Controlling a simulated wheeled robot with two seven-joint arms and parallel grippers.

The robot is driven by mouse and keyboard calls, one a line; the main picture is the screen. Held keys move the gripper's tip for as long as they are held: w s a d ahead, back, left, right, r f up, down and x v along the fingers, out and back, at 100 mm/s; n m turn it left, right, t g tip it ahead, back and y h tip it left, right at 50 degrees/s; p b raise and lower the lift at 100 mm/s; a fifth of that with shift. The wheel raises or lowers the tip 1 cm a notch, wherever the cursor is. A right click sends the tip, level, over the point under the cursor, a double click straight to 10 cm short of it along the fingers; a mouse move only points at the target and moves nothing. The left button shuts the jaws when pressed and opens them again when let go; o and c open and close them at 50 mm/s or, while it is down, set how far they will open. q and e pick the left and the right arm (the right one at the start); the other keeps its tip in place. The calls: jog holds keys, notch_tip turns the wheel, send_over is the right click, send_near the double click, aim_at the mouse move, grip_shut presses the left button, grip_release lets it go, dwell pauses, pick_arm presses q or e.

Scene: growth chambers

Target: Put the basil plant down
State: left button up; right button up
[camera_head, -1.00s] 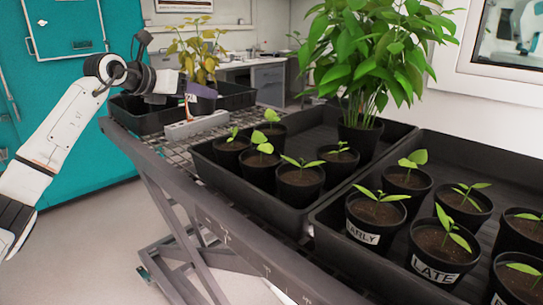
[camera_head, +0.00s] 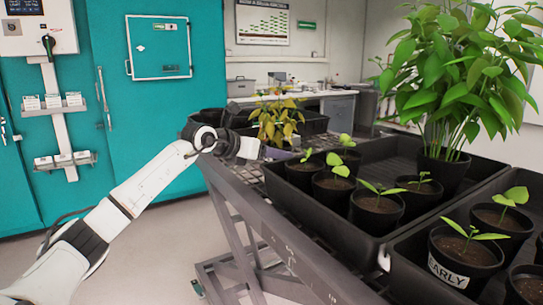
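The plant with yellowing leaves (camera_head: 277,118), which I take to be the basil, is upright at the end of my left arm, in front of the far black tray. My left gripper (camera_head: 272,152) is at the level of its pot, at the near side of the plant. The pot is mostly hidden behind the gripper, so I cannot see whether it touches the surface below. The fingers are too small and covered to show their opening. My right gripper is out of view.
The far black tray (camera_head: 313,122) is on the rack (camera_head: 262,208). A nearer tray (camera_head: 335,222) holds seedlings in black pots (camera_head: 376,212) and a tall green plant (camera_head: 452,85). Another tray at right holds a pot labelled EARLY (camera_head: 465,262). Floor is clear at left.

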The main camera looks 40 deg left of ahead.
pick_arm(q)
jog(key=o, duration=1.3)
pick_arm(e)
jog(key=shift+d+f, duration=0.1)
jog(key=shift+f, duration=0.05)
pick_arm(q)
jog(key=b+v, duration=0.1)
jog(key=v, duration=0.2)
jog(key=b+v, duration=0.1)
jog(key=v, duration=0.1)
jog(key=shift+s+f, duration=0.1)
jog(key=shift+s, duration=0.35)
jog(key=b+v, duration=0.4)
jog(key=b, duration=0.1)
jog(key=shift+s, duration=0.25)
jog(key=shift+s+r+b, duration=0.25)
jog(key=shift+b, duration=0.35)
jog(key=shift+s+r+b, duration=0.35)
jog(key=shift+s+r, duration=0.1)
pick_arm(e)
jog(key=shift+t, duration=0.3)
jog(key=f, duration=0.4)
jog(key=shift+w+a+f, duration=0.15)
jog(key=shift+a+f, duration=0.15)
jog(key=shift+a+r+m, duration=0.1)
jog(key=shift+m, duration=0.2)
